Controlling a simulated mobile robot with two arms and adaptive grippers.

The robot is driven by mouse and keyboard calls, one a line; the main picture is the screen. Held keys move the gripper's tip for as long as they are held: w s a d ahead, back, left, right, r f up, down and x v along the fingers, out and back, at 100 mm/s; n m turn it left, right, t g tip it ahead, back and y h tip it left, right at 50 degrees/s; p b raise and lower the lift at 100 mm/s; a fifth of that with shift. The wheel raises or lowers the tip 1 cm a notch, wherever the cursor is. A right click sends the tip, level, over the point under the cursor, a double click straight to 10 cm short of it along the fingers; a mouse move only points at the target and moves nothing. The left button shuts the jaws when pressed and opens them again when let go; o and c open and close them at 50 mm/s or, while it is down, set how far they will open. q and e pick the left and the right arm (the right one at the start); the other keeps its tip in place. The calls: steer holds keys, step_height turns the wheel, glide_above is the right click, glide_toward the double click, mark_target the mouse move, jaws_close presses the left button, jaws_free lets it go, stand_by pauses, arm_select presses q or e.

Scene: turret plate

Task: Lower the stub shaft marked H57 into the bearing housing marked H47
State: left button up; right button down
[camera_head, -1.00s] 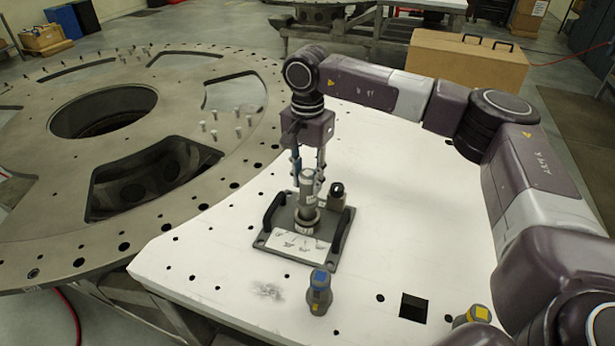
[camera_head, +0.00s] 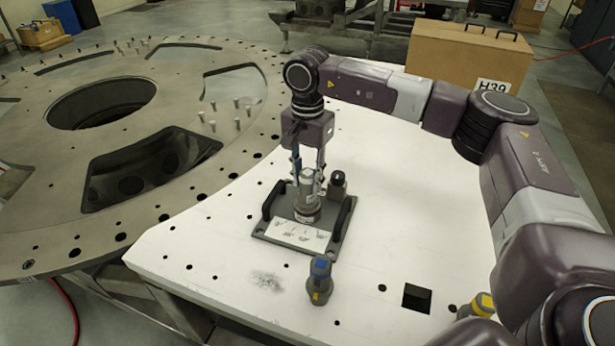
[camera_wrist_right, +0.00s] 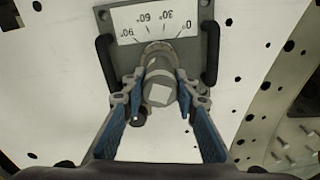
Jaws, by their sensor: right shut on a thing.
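The grey stub shaft (camera_head: 307,185) stands upright between the fingers of my right gripper (camera_head: 308,176), which is shut on it. Its lower part sits in or on the round bearing housing (camera_head: 307,211); I cannot tell how deep. The right wrist view shows the shaft (camera_wrist_right: 160,92) from above, with a pale square on its end, between the blue-padded fingers of my right gripper (camera_wrist_right: 161,82). The housing's ring (camera_wrist_right: 158,50) shows just beyond the shaft. The marks H57 and H47 are not legible. My left gripper is not in view.
The housing stands on a grey base plate (camera_head: 260,231) with two black handles and an angle-scale card (camera_head: 298,236). A small block with a black knob (camera_head: 337,184) is beside it. A blue-topped part (camera_head: 320,281), a yellow-topped part (camera_head: 480,307) and a square hole (camera_head: 416,298) are nearer.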

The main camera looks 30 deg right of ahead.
steer(key=shift+r, duration=0.1)
steer(key=c, duration=1.4)
jaws_free()
steer(key=shift+c, duration=0.2)
steer(key=shift+s, duration=0.1)
step_height(320, 180, up, 12)
